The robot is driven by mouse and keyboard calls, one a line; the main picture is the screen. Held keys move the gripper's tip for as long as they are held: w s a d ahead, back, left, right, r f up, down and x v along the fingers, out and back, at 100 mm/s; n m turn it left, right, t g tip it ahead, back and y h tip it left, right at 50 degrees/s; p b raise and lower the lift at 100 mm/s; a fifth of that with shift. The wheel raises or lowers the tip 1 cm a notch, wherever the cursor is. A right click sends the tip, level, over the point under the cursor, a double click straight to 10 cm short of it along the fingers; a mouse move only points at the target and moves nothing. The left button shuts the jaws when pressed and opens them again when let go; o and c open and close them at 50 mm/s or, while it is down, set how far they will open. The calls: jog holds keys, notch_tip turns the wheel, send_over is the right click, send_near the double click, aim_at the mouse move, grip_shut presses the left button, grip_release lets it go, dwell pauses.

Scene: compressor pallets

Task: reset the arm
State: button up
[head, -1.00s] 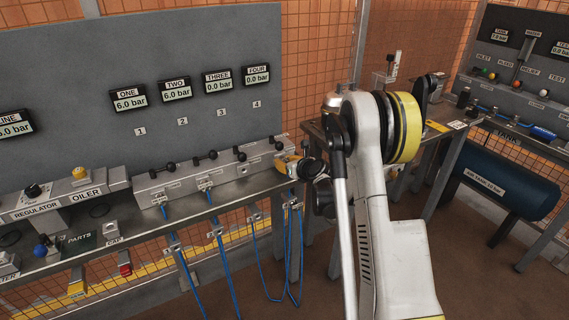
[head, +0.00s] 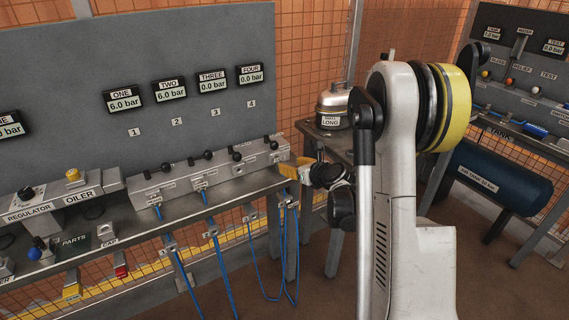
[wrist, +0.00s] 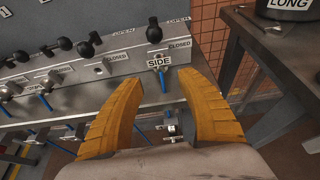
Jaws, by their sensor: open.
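My gripper (wrist: 160,115) is open in the wrist view, its two yellow fingers apart with nothing between them. Beyond the fingers is the front of the valve block with a port labelled SIDE (wrist: 158,62). In the head view my gripper (head: 291,171) is at the right end of the grey valve block (head: 215,172), and my white arm with a yellow ring stands in the foreground. The fingertips are partly hidden in the head view, and I cannot tell whether they touch the block.
A panel with gauges (head: 168,90) stands behind the bench. Blue hoses (head: 222,270) hang below its edge. A metal pot labelled LONG (head: 332,106) stands on a side table (wrist: 270,55). A blue tank (head: 500,177) is at the right. The floor between is clear.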

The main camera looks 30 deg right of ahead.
jog(key=shift+v, duration=0.9)
jog(key=s+a+r+n+g+y, duration=0.1)
jog(key=s+a+r+n+g, duration=0.1)
jog(key=s+a+r+n, duration=0.45)
jog(key=s+a+r+n+g, duration=0.1)
jog(key=s+a+r+n, duration=0.15)
jog(key=a+n, duration=0.7)
jog(key=s+a+n+g, duration=0.1)
jog(key=s+a+n, duration=0.2)
jog(key=s+n, duration=0.6)
jog(key=s+a+n+g+h, duration=0.1)
jog(key=s+a+n+g, duration=0.1)
jog(key=s+n, duration=0.8)
jog(key=s+a, duration=0.1)
jog(key=s, duration=0.1)
jog(key=shift+s+n, duration=0.25)
jog(key=shift+n, duration=0.05)
